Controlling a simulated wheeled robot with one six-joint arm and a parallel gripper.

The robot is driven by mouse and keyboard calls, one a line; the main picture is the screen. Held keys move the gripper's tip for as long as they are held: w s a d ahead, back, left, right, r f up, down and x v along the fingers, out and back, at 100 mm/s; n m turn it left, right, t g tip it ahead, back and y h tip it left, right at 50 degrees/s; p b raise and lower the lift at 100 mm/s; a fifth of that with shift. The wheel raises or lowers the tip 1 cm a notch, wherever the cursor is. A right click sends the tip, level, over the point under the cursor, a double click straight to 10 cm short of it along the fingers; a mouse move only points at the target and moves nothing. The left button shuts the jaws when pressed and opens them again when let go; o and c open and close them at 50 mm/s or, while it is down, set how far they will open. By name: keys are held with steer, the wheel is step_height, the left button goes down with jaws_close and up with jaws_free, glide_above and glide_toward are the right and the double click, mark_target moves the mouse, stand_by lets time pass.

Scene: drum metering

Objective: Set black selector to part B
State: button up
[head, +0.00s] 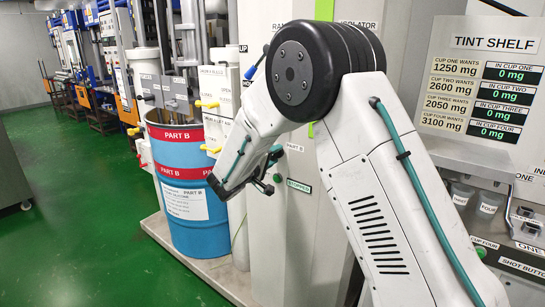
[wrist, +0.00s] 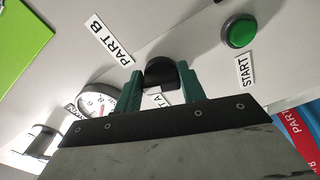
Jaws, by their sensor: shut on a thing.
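The black selector (wrist: 161,72) shows in the wrist view between the two green fingers of my gripper (wrist: 160,80), which is shut on it. A PART B label (wrist: 110,38) is on the pale panel up and left of it. Another label, partly covered and seemingly ending in A, is behind the fingers. I cannot tell which label the selector points at. In the head view my gripper (head: 268,184) reaches the panel's front, where a small PART B label (head: 295,148) shows. The selector is hidden there by my gripper.
A green START button (wrist: 240,30) and a round gauge (wrist: 96,101) are close to my gripper on the panel. A STOPPED light (head: 299,186) is beside it. A blue drum (head: 190,235) with red PART B bands stands left. The tint shelf is at right.

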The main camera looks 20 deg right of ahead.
steer(key=m, duration=0.5)
steer(key=shift+f, duration=0.2)
stand_by(0.4)
steer(key=o, duration=1)
steer(key=shift+r, duration=0.1)
steer(key=v, duration=0.8)
